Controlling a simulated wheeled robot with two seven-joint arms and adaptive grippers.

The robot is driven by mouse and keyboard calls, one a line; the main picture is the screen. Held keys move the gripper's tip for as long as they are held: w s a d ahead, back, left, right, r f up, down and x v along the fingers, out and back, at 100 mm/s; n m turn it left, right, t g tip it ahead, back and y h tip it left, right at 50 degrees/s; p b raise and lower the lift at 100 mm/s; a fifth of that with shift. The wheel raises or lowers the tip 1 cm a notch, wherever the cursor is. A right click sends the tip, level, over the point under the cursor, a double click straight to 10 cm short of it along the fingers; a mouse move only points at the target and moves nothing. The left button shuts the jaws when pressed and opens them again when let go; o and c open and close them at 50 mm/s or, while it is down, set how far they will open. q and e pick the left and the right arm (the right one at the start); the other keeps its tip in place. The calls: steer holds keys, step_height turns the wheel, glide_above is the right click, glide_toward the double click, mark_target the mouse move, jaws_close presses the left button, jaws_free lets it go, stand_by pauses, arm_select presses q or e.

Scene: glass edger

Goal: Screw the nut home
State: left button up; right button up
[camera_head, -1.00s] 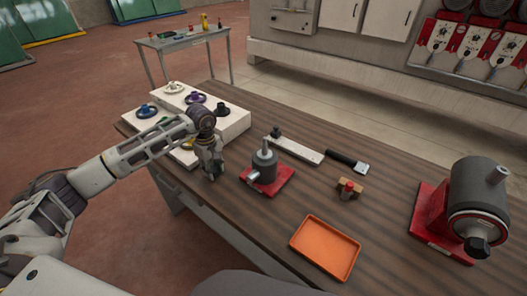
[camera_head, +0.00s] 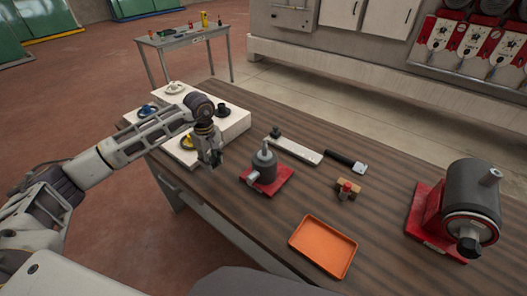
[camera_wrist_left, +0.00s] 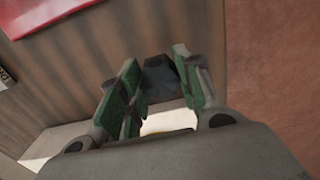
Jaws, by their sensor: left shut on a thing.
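My left gripper (camera_head: 212,162) is above the left edge of the wooden table, left of the grey cylinder on a red base (camera_head: 263,168). In the left wrist view its green-padded fingers (camera_wrist_left: 160,90) are shut on a dark, faceted piece (camera_wrist_left: 161,76) that looks like the nut. The nut is too small to make out in the head view. The grey cylinder has an upright stud on top and stands apart from the gripper. A larger grey cylinder on a red base (camera_head: 470,205) stands at the right, with a dark knob low on its front. My right gripper is not in view.
A white bar (camera_head: 298,151), a black-handled tool (camera_head: 345,160), a small wooden block with a red top (camera_head: 347,190) and an orange tray (camera_head: 323,247) lie on the table (camera_head: 385,205).

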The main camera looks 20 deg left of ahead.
arm_select(q)
steer(key=shift+r, duration=0.55)
steer(key=shift+r+p, duration=0.35)
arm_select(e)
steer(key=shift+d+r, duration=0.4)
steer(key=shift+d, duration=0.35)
arm_select(q)
steer(key=shift+r, duration=0.15)
